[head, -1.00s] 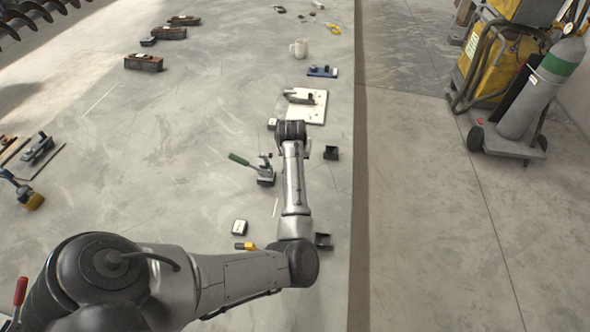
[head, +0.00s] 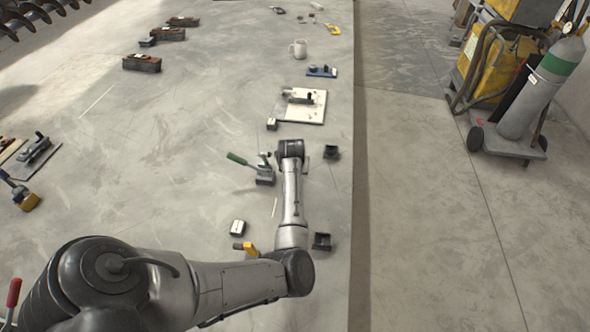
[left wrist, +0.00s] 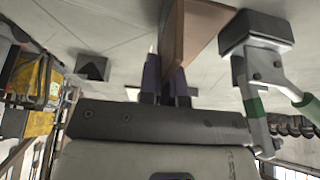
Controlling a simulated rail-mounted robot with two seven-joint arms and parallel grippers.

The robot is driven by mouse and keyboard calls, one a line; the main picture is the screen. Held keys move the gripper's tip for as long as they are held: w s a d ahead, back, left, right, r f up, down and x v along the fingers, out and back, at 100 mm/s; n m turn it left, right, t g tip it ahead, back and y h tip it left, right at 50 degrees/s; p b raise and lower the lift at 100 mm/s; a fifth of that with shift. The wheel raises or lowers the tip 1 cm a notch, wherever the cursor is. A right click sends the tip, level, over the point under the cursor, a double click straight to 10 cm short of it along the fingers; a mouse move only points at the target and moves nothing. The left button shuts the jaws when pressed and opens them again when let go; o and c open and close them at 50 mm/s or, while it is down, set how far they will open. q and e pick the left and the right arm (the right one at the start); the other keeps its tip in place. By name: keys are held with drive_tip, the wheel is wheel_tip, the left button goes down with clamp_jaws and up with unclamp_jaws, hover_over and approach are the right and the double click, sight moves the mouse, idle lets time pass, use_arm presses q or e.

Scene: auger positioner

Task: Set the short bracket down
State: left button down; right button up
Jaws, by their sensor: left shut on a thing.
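My left gripper (left wrist: 166,88) is at the middle of the left wrist view. Its dark fingers are shut on a reddish-brown plate-like piece, which I take as the short bracket (left wrist: 190,32). The bracket stretches from the fingers to the top edge of that view. I cannot tell whether it touches the surface. In the head view my wrist hides both gripper and bracket. A toggle clamp (head: 264,177) with a green handle stands just left of my wrist; it also shows close to the bracket in the left wrist view (left wrist: 258,30). My right gripper is in neither view.
A dark block (head: 331,152) lies just right of my wrist, another (head: 321,241) nearer me. A white plate (head: 308,113) and a small block (head: 271,124) lie beyond. A yellow-handled tool (head: 246,248) lies by my forearm. The grey surface left of the clamp is mostly clear.

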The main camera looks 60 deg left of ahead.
use_arm(q)
drive_tip(key=shift+f, duration=0.1)
drive_tip(key=c, duration=1.8)
unclamp_jaws()
drive_tip(key=shift+f, duration=0.15)
drive_tip(key=o, duration=0.5)
drive_tip(key=shift+r, duration=0.25)
drive_tip(key=p+v, duration=0.2)
drive_tip(key=v, duration=0.8)
drive_tip(key=shift+r+p, duration=0.3)
drive_tip(key=shift+r, duration=0.05)
drive_tip(key=shift+s+d+r, duration=0.2)
drive_tip(key=shift+d+r, duration=0.05)
drive_tip(key=shift+r, duration=0.4)
